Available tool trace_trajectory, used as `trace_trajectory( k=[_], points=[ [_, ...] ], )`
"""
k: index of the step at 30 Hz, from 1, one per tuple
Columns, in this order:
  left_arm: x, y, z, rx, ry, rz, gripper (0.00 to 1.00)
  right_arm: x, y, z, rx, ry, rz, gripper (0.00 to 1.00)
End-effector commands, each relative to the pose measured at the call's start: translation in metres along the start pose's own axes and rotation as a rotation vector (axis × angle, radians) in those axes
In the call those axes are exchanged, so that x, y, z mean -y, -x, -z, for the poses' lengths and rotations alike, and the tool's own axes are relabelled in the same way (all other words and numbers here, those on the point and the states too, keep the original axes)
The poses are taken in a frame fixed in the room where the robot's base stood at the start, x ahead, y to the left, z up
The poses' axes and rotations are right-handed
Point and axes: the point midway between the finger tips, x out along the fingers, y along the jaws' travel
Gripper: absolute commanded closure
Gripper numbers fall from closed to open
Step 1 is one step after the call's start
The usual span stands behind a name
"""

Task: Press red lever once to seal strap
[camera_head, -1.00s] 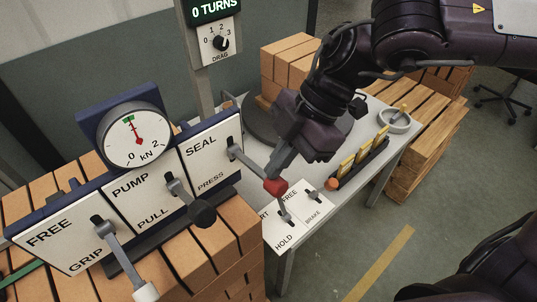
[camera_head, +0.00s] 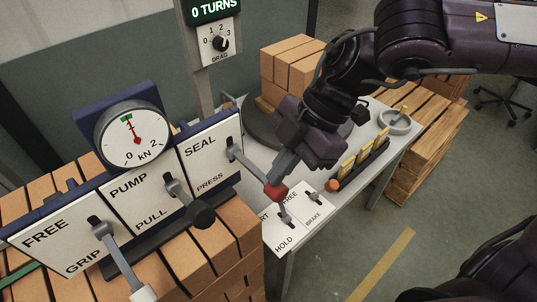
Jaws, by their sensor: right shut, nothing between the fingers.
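The red-knobbed lever (camera_head: 276,192) sticks out from the SEAL / PRESS panel (camera_head: 205,156) on a grey arm. My right gripper (camera_head: 279,176) is shut and empty, with its fingertips pointing down right at the top of the red knob. They appear to touch it, but contact is hard to be sure of. The round gauge (camera_head: 131,137) has its red needle pointing up at the green mark. The PUMP / PULL lever with a black knob (camera_head: 202,215) and the FREE / GRIP lever with a pale knob (camera_head: 144,294) stand to the left. My left gripper is not in view.
Below the red knob is a white panel (camera_head: 288,234) with HOLD and BRAKE levers. A black rack with yellow pieces (camera_head: 360,165) and a grey bowl (camera_head: 394,122) stand on the grey table. A turns display (camera_head: 212,10) and drag dial (camera_head: 220,43) are behind.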

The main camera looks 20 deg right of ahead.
Motion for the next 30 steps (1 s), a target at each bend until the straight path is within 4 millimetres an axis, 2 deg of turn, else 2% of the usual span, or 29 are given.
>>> trace_trajectory(
  k=[30],
  points=[
    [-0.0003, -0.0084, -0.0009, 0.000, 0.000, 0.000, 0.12, 0.0081, -0.0101, -0.0070, 0.001, -0.001, 0.006, 1.00]
  ],
)
